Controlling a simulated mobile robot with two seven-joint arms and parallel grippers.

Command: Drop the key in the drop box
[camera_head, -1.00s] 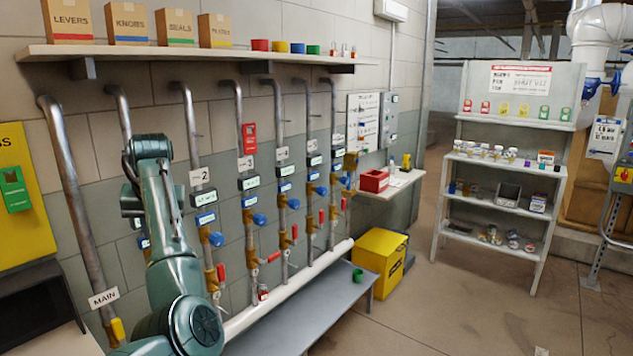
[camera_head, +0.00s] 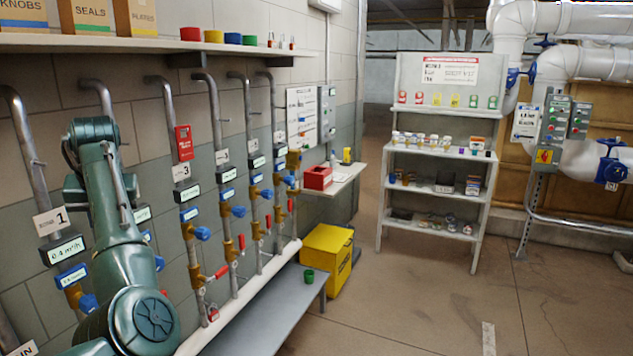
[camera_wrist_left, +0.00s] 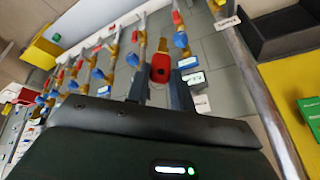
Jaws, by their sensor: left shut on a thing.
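A red piece with a dark spot (camera_wrist_left: 160,68), which looks like the key or its tag, sits between the fingers of my left gripper (camera_wrist_left: 161,78) in the left wrist view. The fingers are shut on it. In the head view my left arm is at the left and its gripper is hidden. A red box (camera_head: 317,178) with a pale label stands on a small wall shelf beyond the pipes. It may be the drop box; I cannot read its label. My right gripper is not in view.
Vertical pipes with blue and red valve handles line the left wall. A yellow box (camera_head: 326,259) stands on the floor beyond. A shelf rack (camera_head: 440,150) stands at the back. The floor at right is clear.

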